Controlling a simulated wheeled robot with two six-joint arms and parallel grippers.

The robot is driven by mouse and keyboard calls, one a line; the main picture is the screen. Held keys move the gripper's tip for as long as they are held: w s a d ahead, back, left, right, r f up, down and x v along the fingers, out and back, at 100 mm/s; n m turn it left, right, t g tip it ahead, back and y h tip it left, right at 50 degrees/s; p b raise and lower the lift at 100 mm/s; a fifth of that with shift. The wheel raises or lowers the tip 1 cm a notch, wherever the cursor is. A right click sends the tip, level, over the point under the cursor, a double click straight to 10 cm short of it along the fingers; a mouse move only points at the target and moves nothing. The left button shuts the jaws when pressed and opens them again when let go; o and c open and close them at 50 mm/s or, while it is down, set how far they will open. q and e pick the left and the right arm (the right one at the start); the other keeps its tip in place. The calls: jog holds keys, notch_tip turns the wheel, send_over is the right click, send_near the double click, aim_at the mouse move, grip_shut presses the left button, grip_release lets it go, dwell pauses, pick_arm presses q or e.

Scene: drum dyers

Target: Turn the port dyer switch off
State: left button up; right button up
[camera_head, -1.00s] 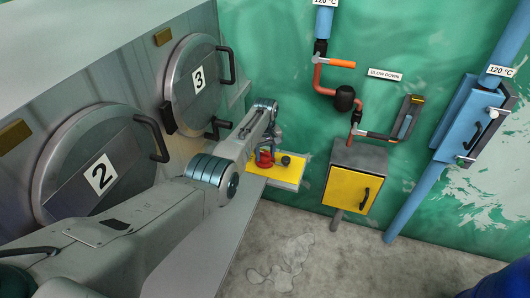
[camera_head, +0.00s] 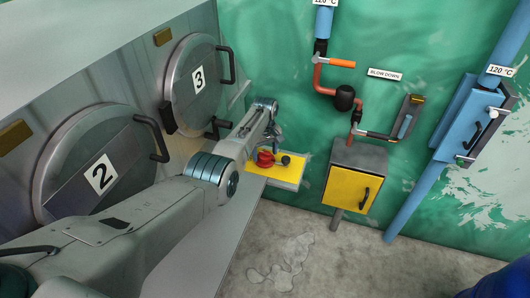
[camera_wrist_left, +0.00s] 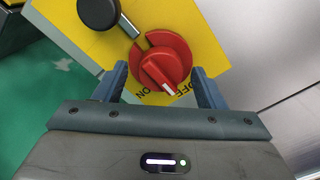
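The red rotary switch (camera_wrist_left: 160,62) sits on a yellow panel (camera_wrist_left: 196,30) in the left wrist view. Its white pointer aims down and to the right, near the OFF lettering, with ON lettering to the left of that. My left gripper (camera_head: 274,136) is just above the red switch (camera_head: 265,159) in the head view. In the wrist view its two fingers (camera_wrist_left: 159,72) are spread, one on each side of the switch, with nothing gripped. Whether they touch it is unclear. My right gripper is not in view.
A black knob (camera_wrist_left: 97,13) is beside the switch on the same panel. Drum doors 2 (camera_head: 100,165) and 3 (camera_head: 195,85) stand to the left. A yellow-fronted box (camera_head: 350,190) and pipes are on the green wall to the right. Floor in front is clear.

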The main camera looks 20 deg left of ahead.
aim_at(265, 152)
pick_arm(q)
jog(key=shift+r, duration=0.45)
notch_tip(265, 152, up, 10)
jog(key=b, duration=0.1)
jog(key=shift+f, duration=0.1)
dwell(0.4)
